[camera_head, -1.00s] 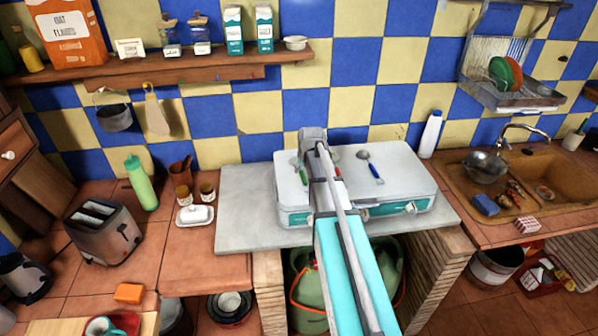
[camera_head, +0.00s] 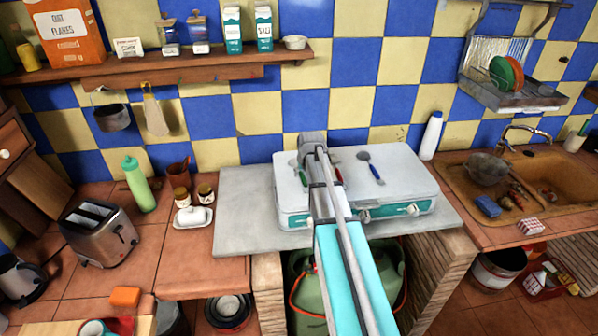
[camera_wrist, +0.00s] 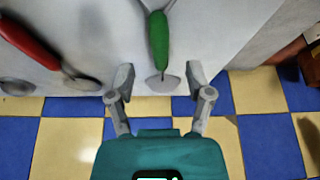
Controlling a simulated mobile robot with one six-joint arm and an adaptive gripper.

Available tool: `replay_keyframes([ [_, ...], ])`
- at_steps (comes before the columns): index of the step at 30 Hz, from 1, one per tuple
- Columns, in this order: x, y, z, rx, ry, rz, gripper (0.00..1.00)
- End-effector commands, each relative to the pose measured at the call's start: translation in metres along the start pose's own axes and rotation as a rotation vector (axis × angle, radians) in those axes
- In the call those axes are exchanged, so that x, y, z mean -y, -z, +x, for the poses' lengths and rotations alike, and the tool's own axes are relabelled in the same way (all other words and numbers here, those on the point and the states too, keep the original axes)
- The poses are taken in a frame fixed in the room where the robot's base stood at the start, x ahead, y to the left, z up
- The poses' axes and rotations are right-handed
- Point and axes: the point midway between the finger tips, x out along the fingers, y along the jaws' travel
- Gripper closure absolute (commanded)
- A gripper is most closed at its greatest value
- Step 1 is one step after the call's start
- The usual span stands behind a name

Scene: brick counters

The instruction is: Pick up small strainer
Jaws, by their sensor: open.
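In the wrist view a utensil with a green handle (camera_wrist: 158,38) lies on the white stove top. A small grey rounded end (camera_wrist: 163,84) points toward the tiled wall. I cannot tell for certain whether it is the small strainer. My gripper (camera_wrist: 160,76) is open and empty, with one finger on each side of that grey end. A red-handled utensil (camera_wrist: 28,42) lies to the left in this view. In the head view my gripper (camera_head: 313,142) is over the left part of the stove and hides most of these two. A blue-handled utensil (camera_head: 371,168) lies to the right.
The stove (camera_head: 405,190) stands on a grey slab (camera_head: 240,205) against the tiled wall. A white bottle (camera_head: 431,136) stands right of it, before the sink (camera_head: 465,185). Small jars (camera_head: 205,193) and a white butter dish (camera_head: 193,218) stand to the left.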

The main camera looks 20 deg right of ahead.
Motion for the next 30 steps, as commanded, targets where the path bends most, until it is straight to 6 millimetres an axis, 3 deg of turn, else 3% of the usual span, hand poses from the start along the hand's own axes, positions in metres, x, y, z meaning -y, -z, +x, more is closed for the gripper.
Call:
replay_keyframes([
  [3,-0.001,0.0,0.015,0.0,0.0,0.0,0.34],
  [10,-0.001,0.0,0.029,0.0,0.0,0.0,0.34],
  [30,0.001,0.001,0.03,0.0,0.001,-0.001,0.34],
])
